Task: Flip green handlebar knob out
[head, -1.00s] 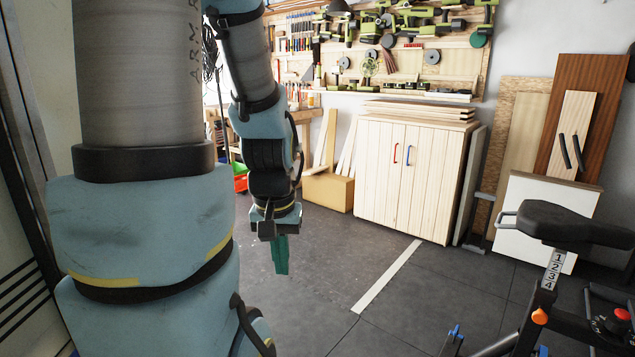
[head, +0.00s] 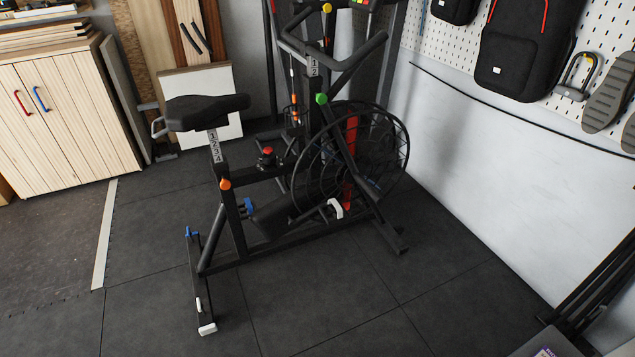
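The green handlebar knob (head: 321,99) is on the front post of a black exercise bike (head: 240,250), below the handlebars (head: 345,65), in the middle of the head view. It looks small and round, and I cannot tell how far in or out it sits. An orange knob (head: 225,184) is on the seat post, and a yellow knob (head: 327,8) is near the top of the handlebars. My gripper is not in view.
The bike's caged fan wheel (head: 390,150) is right of the green knob. A pale wooden cabinet (head: 70,125) stands at the left. Black bags (head: 525,50) hang on the right wall. Dark floor tiles (head: 330,310) in front of the bike are clear.

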